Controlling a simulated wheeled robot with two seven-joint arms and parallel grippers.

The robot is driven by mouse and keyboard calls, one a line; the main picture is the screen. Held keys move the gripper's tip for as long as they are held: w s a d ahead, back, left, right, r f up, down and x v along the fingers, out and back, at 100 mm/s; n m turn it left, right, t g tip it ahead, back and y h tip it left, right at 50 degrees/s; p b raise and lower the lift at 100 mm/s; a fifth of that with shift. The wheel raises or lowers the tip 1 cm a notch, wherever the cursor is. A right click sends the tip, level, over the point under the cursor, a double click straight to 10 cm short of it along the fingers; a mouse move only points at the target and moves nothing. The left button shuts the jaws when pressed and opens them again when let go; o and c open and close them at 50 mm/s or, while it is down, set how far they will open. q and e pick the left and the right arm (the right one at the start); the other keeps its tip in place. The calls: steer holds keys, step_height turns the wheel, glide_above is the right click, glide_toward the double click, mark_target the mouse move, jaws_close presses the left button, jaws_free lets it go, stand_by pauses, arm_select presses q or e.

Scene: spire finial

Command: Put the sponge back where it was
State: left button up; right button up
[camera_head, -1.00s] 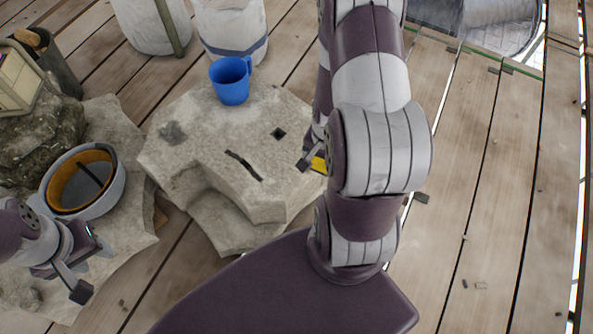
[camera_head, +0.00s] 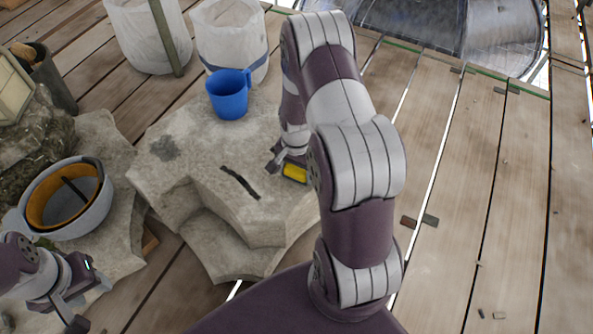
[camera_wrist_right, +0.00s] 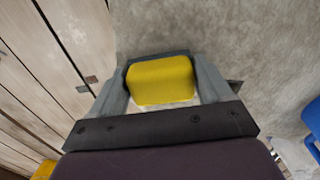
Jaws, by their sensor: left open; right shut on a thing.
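The yellow sponge (camera_head: 295,173) is at the right edge of the pale stone block (camera_head: 215,165) in the head view. My right gripper (camera_head: 283,161) is shut on it. In the right wrist view the sponge (camera_wrist_right: 160,82) sits between the two grey fingers, with grey stone behind it. I cannot tell whether the sponge touches the stone. My right arm hides part of the block's right side. My left gripper (camera_head: 88,305) is open and empty at the lower left, below the white bucket.
A blue mug (camera_head: 229,94) stands on the back of the block. A dark strip (camera_head: 240,183) lies on its top. A white bucket (camera_head: 68,203) with an orange inside stands at left. White sacks (camera_head: 230,40) stand behind. Plank floor at right is mostly clear.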

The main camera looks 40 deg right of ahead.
mark_target(295, 169)
steer(key=shift+f, duration=0.15)
steer(key=o, duration=1.1)
step_height(295, 169, up, 13)
steer(key=p, duration=0.7)
steer(key=s+a+r+n+t, duration=0.1)
steer(key=s+a+r+n, duration=0.7)
steer(key=a+r+n, duration=0.45)
step_height(295, 169, up, 36)
steer(key=p, duration=3.7)
steer(key=shift+s+a+r, duration=0.2)
steer(key=shift+a+r, duration=0.05)
steer(key=shift+a, duration=0.15)
